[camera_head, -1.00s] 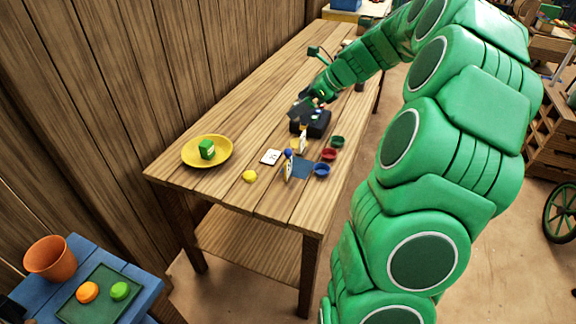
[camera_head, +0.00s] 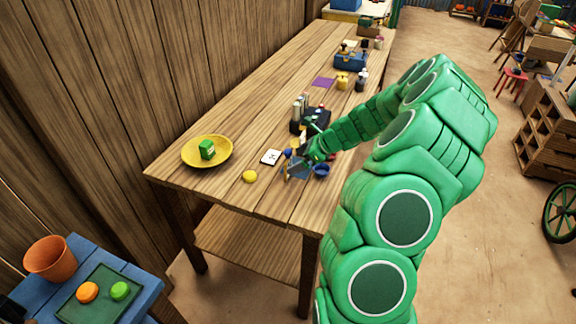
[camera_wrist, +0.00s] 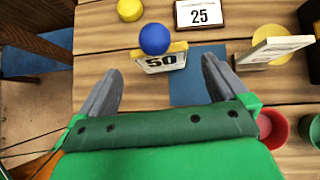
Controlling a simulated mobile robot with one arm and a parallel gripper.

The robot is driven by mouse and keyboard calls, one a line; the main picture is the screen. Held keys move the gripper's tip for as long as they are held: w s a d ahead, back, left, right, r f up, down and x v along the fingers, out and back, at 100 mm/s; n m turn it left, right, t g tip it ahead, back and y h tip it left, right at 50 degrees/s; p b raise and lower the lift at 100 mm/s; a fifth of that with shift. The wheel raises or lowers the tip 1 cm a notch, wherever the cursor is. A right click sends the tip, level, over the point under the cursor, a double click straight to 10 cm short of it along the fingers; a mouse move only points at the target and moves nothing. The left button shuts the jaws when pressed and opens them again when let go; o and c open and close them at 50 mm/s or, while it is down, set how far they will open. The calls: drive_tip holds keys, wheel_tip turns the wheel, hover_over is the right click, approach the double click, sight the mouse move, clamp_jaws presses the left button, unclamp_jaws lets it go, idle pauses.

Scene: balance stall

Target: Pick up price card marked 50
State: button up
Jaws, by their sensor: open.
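The price card marked 50 (camera_wrist: 162,62) stands in a yellow holder near the edge of a blue mat in the wrist view. A blue ball (camera_wrist: 154,39) shows at its upper edge and covers part of it. My gripper (camera_wrist: 160,75) is open, its two grey fingers apart, with the card between and slightly beyond the fingertips. I cannot tell whether the fingers touch it. In the head view my gripper (camera_head: 300,165) hides most of the card.
A card marked 25 (camera_wrist: 202,13) lies flat beyond. A second standing card (camera_wrist: 276,47) is at right, with red (camera_wrist: 270,127) and green (camera_wrist: 309,129) cups nearby. A yellow disc (camera_wrist: 130,9) lies at upper left. A yellow bowl (camera_head: 190,157) holds a green box.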

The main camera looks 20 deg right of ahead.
sight(290, 163)
drive_tip(key=shift+x, duration=3.7)
drive_tip(key=shift+d, duration=0.1)
drive_tip(key=c, duration=1)
drive_tip(key=shift+r, duration=0.1)
drive_tip(key=shift+c, duration=0.2)
